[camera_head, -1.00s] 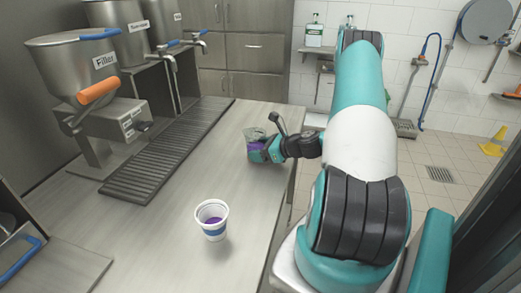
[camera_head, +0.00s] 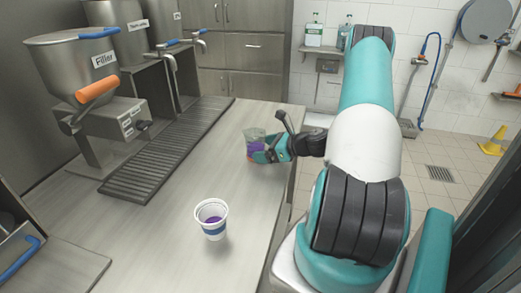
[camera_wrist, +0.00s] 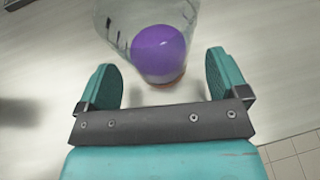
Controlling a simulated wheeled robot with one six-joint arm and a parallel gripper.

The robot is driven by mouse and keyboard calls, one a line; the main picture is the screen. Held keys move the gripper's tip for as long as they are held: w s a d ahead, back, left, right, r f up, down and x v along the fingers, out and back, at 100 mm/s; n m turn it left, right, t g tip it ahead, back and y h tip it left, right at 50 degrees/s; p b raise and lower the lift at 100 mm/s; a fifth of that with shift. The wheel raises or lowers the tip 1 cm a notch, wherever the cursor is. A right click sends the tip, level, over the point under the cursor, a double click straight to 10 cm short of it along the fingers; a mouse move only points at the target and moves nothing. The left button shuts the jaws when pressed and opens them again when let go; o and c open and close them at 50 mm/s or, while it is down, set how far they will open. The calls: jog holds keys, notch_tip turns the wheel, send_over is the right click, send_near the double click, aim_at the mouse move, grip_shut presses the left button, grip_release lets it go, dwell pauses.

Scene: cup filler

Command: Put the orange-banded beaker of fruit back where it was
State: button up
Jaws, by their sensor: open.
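A clear beaker (camera_head: 252,138) with purple fruit inside stands on the steel counter near its right edge. In the wrist view the beaker (camera_wrist: 120,18) is at the top, with a large purple fruit (camera_wrist: 160,50) in it and an orange-red band (camera_wrist: 163,82) low on it. My gripper (camera_wrist: 165,85) is open, its two teal fingers spread apart with the beaker just ahead of and partly between their tips. In the head view my gripper (camera_head: 265,150) is at the beaker's right side and hides part of it.
A white cup (camera_head: 211,219) with a blue band and purple contents stands on the counter (camera_head: 150,235) toward the front. A dark drip grate (camera_head: 170,150) and the filler machine (camera_head: 95,85) are at left. Bare counter lies between grate and beaker.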

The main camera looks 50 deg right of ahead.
jog(key=v, duration=0.9)
jog(key=shift+s+b, duration=0.35)
jog(key=shift+r, duration=0.15)
dwell(1.6)
